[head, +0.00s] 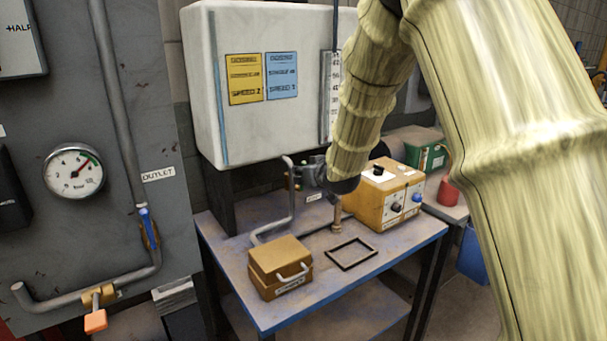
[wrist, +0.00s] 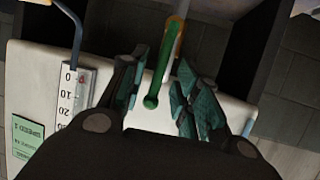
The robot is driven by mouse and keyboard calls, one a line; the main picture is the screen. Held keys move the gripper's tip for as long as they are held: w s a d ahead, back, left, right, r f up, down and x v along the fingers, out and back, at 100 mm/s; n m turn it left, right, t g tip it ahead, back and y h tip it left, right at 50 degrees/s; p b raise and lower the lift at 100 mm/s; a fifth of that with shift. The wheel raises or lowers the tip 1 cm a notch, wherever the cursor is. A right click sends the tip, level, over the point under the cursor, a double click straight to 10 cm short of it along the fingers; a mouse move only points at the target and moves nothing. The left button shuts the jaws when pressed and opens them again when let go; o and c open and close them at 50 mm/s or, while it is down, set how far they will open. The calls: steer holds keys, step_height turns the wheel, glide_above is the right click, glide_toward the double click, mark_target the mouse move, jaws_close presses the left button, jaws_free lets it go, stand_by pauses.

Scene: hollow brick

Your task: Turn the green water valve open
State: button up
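The green valve handle (wrist: 158,75) is a slim lever with a rounded end in the wrist view. It lies between the two dark fingers of my gripper (wrist: 164,66). The fingers are apart, with a gap visible beside the handle, so my gripper is open around it and not closed on it. In the head view my gripper (head: 312,174) is by the pipe below the white tank (head: 285,125). The green handle cannot be made out there; my gripper and arm cover that area.
A blue-topped bench (head: 315,285) holds a tan box (head: 278,268), an empty black frame (head: 351,253) and an orange control box (head: 388,200). A grey panel at left carries a gauge (head: 74,171), a blue-handled valve (head: 148,226) and an orange-handled valve (head: 96,320).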

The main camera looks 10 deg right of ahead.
steer(key=v, duration=1)
steer(key=shift+r, duration=0.2)
